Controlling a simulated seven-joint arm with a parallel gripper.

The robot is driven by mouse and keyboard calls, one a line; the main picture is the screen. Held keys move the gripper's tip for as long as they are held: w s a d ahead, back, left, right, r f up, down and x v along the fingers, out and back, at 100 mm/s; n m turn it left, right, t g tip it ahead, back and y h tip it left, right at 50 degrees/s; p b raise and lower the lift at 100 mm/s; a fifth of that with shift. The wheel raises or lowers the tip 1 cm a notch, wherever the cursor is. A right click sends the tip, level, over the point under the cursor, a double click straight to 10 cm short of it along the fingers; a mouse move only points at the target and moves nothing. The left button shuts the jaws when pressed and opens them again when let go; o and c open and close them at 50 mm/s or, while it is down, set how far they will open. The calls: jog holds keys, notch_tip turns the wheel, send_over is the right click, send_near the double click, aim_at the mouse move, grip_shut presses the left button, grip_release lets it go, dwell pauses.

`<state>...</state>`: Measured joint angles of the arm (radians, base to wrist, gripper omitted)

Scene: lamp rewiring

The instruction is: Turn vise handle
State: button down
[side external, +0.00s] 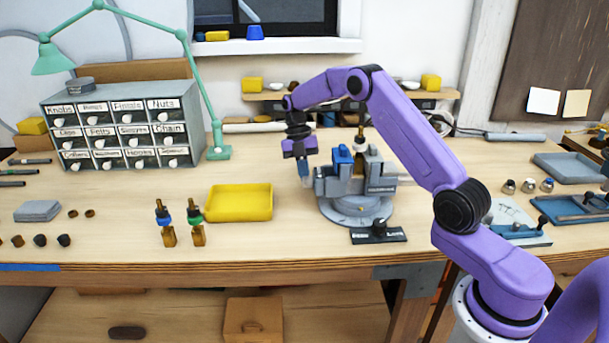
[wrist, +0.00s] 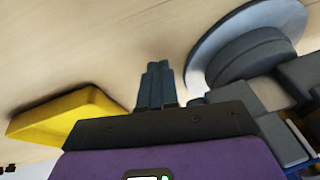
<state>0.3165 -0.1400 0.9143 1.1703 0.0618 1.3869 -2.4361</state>
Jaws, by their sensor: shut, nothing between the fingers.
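The grey vise (side external: 375,183) stands on a round swivel base (side external: 357,210) at the middle of the bench, with blue pieces and an upright amber part at its jaws. My gripper (side external: 303,178) points down just left of the vise. It is shut and empty. In the wrist view my fingertips (wrist: 157,70) are together above the bench, and the vise's round base (wrist: 250,50) is to their right. I cannot make out the vise handle clearly; my gripper may cover it. Touch between fingers and vise cannot be told.
A yellow tray (side external: 240,203) lies left of the vise; it also shows in the wrist view (wrist: 70,117). A black plate with a knob (side external: 379,234) sits before the vise. A drawer cabinet (side external: 125,125) stands behind left.

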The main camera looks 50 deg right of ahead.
dwell(0.7)
jog(key=v, duration=1.1)
jog(key=shift+r, duration=0.4)
jog(key=s+a+r+n+t+h, duration=0.1)
jog(key=s+a+r+t+h, duration=0.4)
jog(key=a+r, duration=0.35)
jog(key=shift+g, duration=0.5)
jog(key=x, duration=1.3)
jog(key=shift+s+d+f, duration=0.2)
jog(key=shift+s+d, duration=0.15)
jog(key=shift+d, duration=0.05)
